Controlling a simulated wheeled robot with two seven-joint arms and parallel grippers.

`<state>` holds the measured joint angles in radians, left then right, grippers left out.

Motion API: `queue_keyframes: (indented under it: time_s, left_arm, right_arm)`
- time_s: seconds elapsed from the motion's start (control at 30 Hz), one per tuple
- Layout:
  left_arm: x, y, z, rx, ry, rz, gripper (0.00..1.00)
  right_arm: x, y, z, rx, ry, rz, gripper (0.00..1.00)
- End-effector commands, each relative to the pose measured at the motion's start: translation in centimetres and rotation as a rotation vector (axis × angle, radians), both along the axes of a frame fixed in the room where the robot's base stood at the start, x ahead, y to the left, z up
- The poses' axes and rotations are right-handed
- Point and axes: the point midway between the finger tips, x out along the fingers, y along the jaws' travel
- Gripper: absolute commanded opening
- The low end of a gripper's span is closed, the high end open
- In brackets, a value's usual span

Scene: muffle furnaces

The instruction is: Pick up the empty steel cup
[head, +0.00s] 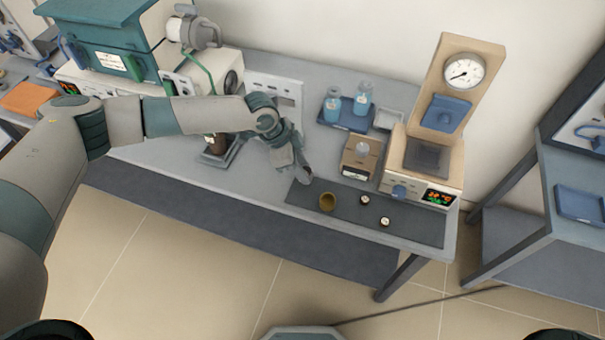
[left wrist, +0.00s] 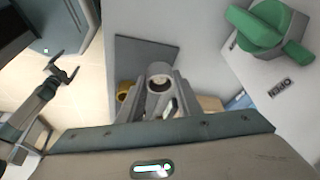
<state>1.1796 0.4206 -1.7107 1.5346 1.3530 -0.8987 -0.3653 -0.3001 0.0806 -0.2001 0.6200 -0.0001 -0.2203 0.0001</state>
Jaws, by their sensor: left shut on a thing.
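My left gripper (head: 302,166) is shut on a small grey steel cup (head: 306,176) over the back left part of the dark mat (head: 345,205). In the left wrist view the cup (left wrist: 160,77) sits between the two fingers (left wrist: 162,98), its round mouth facing the camera. Its inside is dark with a paler patch; I cannot tell whether it touches the mat. A brass-coloured cup (head: 327,202) stands on the mat just in front of it and also shows in the left wrist view (left wrist: 124,90). My right gripper (left wrist: 64,70) shows there at the left, empty with its fingers apart.
Two small dark round pieces with pale tops (head: 365,200) stand on the mat to the right. Behind are a tan box (head: 361,157), a blue tray (head: 335,118) with two bottles and a gauge instrument (head: 452,95). A furnace (head: 110,50) stands at the left.

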Motion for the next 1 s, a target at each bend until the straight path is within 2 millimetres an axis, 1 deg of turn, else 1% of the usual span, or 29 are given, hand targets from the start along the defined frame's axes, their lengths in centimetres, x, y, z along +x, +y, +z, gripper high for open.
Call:
queue_keyframes:
  time_s: [0.1, 0.27, 0.37, 0.57, 0.6, 0.67, 0.7, 0.83, 1.0]
  left_arm:
    - [0.0, -0.1, 1.2, -0.002, -0.002, -0.002, 0.08]
    - [-0.4, -1.9, 2.2, -0.003, -0.001, -0.004, 0.08]
    - [-0.7, -3.4, 3.0, -0.004, -0.002, -0.005, 0.08]
    - [-1.6, -7.2, 5.2, -0.003, -0.003, -0.006, 0.08]
    - [-1.7, -7.8, 5.7, -0.003, -0.002, -0.004, 0.08]
    - [-1.8, -8.7, 6.3, -0.002, -0.002, -0.004, 0.08]
    - [-2.0, -9.2, 6.6, -0.003, -0.001, -0.003, 0.08]
    - [-2.3, -10.5, 7.5, -0.002, -0.001, -0.003, 0.08]
    - [-2.4, -11.3, 8.1, 0.000, 0.000, -0.001, 0.08]
  right_arm:
    - [0.0, 0.0, -0.7, 0.000, 0.000, 0.000, 0.89]
    - [0.0, 0.0, -1.4, 0.000, 0.000, 0.000, 0.89]
    - [0.0, 0.0, -1.9, 0.000, 0.000, 0.000, 0.89]
    - [0.3, 0.1, -3.3, 0.001, -0.007, 0.000, 0.89]
    - [0.7, 0.2, -3.4, 0.005, -0.017, 0.000, 0.89]
    - [3.1, 1.1, -3.1, 0.019, -0.070, 0.004, 0.89]
    - [3.9, 1.5, -3.1, 0.025, -0.088, 0.004, 0.89]
    - [5.4, 2.1, -3.0, 0.036, -0.124, 0.006, 0.89]
    - [6.4, 2.5, -2.8, 0.043, -0.148, 0.007, 0.89]
